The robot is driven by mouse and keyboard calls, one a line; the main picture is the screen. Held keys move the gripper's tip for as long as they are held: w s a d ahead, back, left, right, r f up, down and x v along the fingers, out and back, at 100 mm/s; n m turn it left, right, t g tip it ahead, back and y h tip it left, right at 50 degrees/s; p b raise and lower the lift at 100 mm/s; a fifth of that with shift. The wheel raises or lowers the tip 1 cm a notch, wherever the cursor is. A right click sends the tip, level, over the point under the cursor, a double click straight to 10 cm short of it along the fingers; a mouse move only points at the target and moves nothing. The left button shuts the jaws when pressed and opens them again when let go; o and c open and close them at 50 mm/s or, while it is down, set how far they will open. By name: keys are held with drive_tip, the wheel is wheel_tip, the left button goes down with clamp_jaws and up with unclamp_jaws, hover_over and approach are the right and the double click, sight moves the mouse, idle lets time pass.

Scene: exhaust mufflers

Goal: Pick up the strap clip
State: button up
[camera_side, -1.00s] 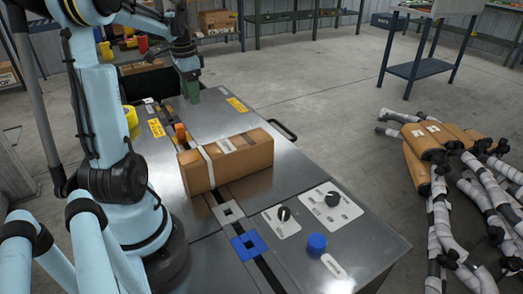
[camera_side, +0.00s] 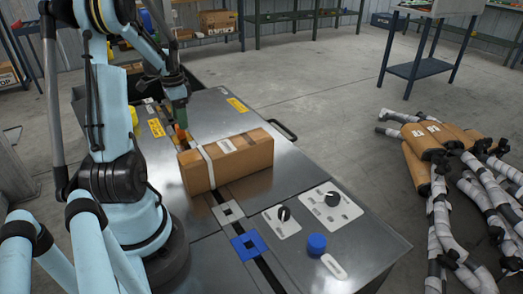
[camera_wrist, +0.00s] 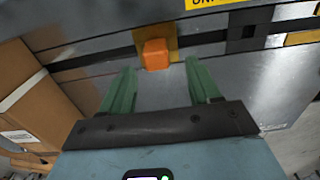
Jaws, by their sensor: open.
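A small orange block (camera_side: 181,133), which I take to be the strap clip, sits at the dark slot in the metal table behind the carton. In the wrist view the orange block (camera_wrist: 155,54) rests on a brownish-yellow plate, just beyond my fingertips and roughly centred between them. My gripper (camera_wrist: 158,68) has two green fingers spread apart with nothing between them. In the side view my gripper (camera_side: 179,113) is above and close to the orange block, and its fingers partly overlap it.
A brown carton (camera_side: 235,158) with a white strap stands close in front, and also shows at the left of the wrist view (camera_wrist: 25,95). A blue square piece (camera_side: 237,242), knobs and a blue button (camera_side: 316,243) are nearer. Yellow labels lie flat on the table.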

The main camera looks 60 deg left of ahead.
drive_tip(key=shift+s+d+f, duration=0.15)
drive_tip(key=shift+f, duration=2)
drive_tip(key=c, duration=1)
drive_tip(key=shift+r, duration=0.1)
drive_tip(key=shift+r, duration=0.45)
drive_tip(key=r, duration=0.2)
drive_tip(key=d+r, duration=0.1)
drive_tip(key=shift+w+r, duration=0.3)
drive_tip(key=shift+r, duration=0.05)
drive_tip(key=w+d+r, duration=0.5)
drive_tip(key=d+r, duration=0.1)
drive_tip(key=d, duration=0.3)
drive_tip(key=shift+w, duration=0.3)
drive_tip(key=shift+r, duration=0.15)
